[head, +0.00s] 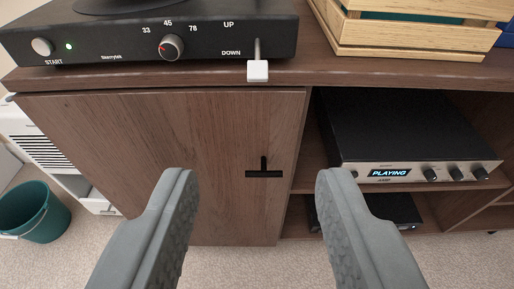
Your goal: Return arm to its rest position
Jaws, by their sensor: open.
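My gripper (249,182) is open and empty, its two grey fingers reaching up from the bottom of the head view. It is in front of a wooden cabinet (130,135), with the closed cabinet door and its black T-shaped handle (264,171) showing between and beyond the fingers. Nothing shows between the fingertips. A black record player (110,42) sits on the cabinet top, with a speed knob (171,47) and a white-tipped lever (257,70) at its front. The rest of my arm is not in view.
An amplifier (420,172) with a lit "PLAYING" display stands on the open shelf at right. A wooden crate (400,38) is on the cabinet top. A teal bin (35,212) and a white appliance (40,150) stand at left. Carpet (230,262) lies below.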

